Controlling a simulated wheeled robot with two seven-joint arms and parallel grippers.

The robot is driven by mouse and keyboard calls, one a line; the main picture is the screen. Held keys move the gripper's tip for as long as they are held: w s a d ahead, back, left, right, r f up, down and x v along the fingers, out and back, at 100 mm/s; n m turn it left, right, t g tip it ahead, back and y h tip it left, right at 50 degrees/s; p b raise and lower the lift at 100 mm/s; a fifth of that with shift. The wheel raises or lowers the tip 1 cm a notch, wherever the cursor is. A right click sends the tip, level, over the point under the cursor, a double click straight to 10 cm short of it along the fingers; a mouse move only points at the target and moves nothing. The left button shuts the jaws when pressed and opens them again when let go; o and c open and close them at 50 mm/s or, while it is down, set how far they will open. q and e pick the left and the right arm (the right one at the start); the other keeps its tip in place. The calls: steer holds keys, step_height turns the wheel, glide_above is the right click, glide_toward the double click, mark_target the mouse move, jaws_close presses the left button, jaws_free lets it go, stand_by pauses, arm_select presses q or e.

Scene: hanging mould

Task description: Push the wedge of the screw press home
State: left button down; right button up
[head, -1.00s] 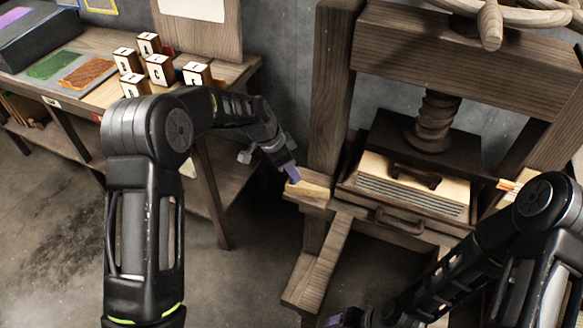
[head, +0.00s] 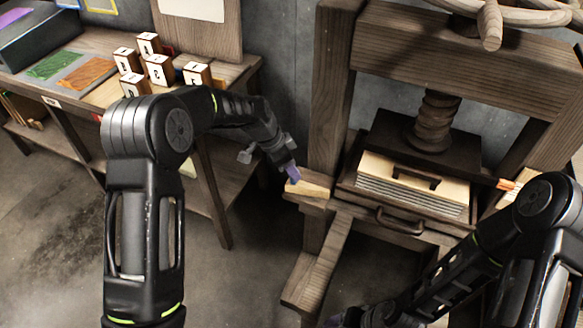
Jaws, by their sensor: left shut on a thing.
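The screw press is a dark wooden frame (head: 334,95) with a thick wooden screw (head: 437,118) above a black pressing plate (head: 462,150). The pale wooden wedge (head: 312,189) lies on a ledge at the left foot of the press's left post. My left gripper (head: 292,175), with purple fingertips, is shut on the wedge at its left end, and its fingers hide part of it. How deep the wedge sits against the post cannot be told. My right gripper (head: 345,318) is at the bottom edge, mostly cut off, and its fingers cannot be made out.
A pale layered stack (head: 415,192) lies under the plate, above a drawer with a handle (head: 398,221). A wooden bench (head: 237,75) at left holds several lettered blocks (head: 160,70) and coloured sheets. A beam (head: 317,265) juts forward below the ledge. The grey floor is clear.

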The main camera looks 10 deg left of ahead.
stand_by(0.4)
arm_select(q)
steer(key=b, duration=0.2)
glide_above(314, 190)
steer(key=shift+a, duration=0.3)
steer(key=shift+d, duration=0.3)
steer(key=c, duration=1.1)
jaws_free()
steer(key=shift+d, duration=0.1)
steer(key=shift+r, duration=0.15)
